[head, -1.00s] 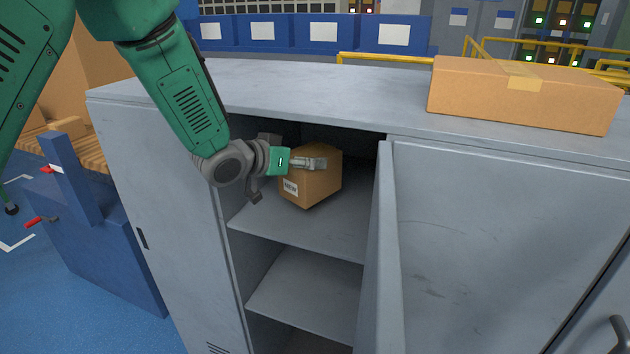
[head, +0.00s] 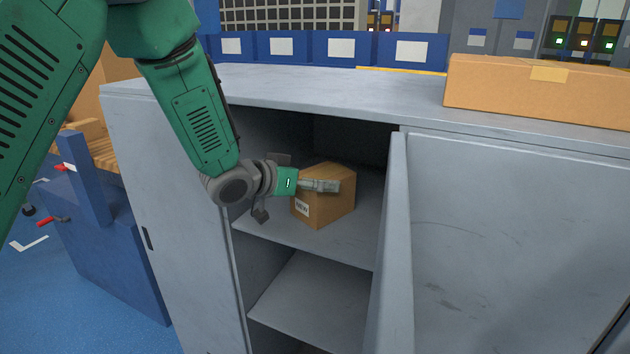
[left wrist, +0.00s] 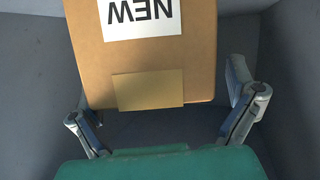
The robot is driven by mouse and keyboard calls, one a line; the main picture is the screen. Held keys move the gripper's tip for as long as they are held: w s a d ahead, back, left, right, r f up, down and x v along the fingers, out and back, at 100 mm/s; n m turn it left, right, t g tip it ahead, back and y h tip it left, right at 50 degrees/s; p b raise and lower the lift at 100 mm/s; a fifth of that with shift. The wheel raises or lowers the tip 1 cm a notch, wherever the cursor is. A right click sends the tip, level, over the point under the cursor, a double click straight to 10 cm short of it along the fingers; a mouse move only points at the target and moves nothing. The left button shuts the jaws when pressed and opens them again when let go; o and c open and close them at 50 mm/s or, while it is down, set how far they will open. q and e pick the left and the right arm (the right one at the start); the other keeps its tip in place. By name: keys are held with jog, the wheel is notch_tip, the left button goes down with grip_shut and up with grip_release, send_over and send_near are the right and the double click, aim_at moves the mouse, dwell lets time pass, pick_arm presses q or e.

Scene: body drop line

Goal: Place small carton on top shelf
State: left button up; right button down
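The small carton (head: 325,199), brown with a white label, is inside the open cabinet on the top shelf (head: 350,235). Its lower edges appear to meet the shelf. My left gripper (head: 322,186) reaches in from the left, with one finger across the carton's upper near part. In the left wrist view the carton (left wrist: 150,70) shows its "NEW" label upside down between the fingers. The finger at right stands apart from the carton, with a gap. The finger at left is beside its lower corner and partly hidden. The gripper (left wrist: 162,105) looks open around the carton. My right gripper is out of view.
The cabinet door (head: 392,250) stands open just right of the shelf opening. A lower shelf (head: 310,295) is empty. A long cardboard box (head: 540,92) lies on the cabinet top (head: 340,85). A blue stand (head: 105,235) is left of the cabinet.

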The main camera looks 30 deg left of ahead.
pick_arm(q)
jog(key=shift+w+d, duration=0.1)
jog(key=shift+d, duration=0.2)
jog(key=shift+s+d+r, duration=0.2)
jog(key=shift+s, duration=0.05)
jog(key=v, duration=0.5)
jog(key=shift+d+r, duration=0.2)
jog(key=shift+d, duration=0.05)
jog(key=p+v, duration=0.1)
jog(key=v, duration=0.5)
jog(key=shift+s+a, duration=0.1)
jog(key=shift+a, duration=0.15)
